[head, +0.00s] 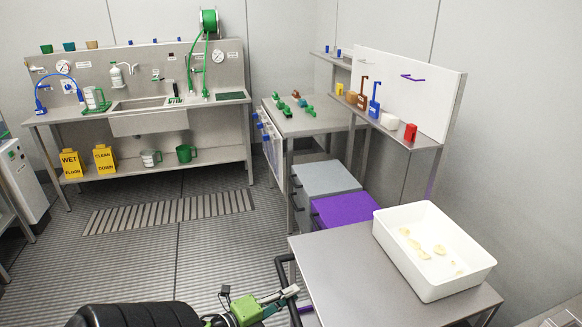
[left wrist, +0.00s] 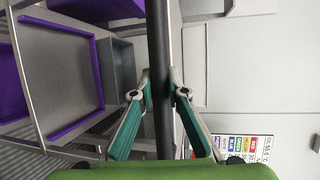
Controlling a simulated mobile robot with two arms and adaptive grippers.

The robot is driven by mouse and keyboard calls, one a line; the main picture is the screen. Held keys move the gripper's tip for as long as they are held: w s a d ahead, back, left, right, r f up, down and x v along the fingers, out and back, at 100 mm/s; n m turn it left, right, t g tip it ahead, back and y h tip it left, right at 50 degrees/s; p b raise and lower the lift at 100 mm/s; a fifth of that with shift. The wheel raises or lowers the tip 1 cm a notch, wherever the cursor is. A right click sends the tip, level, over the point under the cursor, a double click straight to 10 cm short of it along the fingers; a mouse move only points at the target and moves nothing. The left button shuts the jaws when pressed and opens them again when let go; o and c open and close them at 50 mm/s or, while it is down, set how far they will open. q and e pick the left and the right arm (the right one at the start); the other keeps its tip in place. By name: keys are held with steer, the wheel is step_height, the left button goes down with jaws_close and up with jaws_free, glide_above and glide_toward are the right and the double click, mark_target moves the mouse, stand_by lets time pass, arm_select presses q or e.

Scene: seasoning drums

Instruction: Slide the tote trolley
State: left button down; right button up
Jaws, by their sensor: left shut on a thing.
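The tote trolley (head: 345,272) has a steel top and stands at the lower right of the head view. A white tote (head: 402,268) with several pale yellow pieces inside sits on its right part. A black upright handle bar (head: 281,272) is on the trolley's left side. My left gripper (head: 291,292) is at this handle, shut on it. In the left wrist view the bar (left wrist: 157,50) runs between the two teal-padded fingers (left wrist: 160,80). My right gripper is not in view. The trolley's wheels are hidden.
Grey (head: 325,178) and purple (head: 345,208) lidded bins stand behind the trolley, close to it. A steel bench (head: 325,120) and a sink station (head: 140,115) are farther back. A floor grate (head: 170,212) lies at left. The ribbed floor (head: 215,255) left of the trolley is clear.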

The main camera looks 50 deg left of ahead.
arm_select(q)
steer(key=shift+a, duration=0.1)
steer(key=c, duration=2)
jaws_free()
steer(key=shift+s, duration=0.1)
steer(key=shift+o, duration=0.2)
steer(key=s+r, duration=0.2)
steer(key=s, duration=0.9)
steer(key=shift+s, duration=0.4)
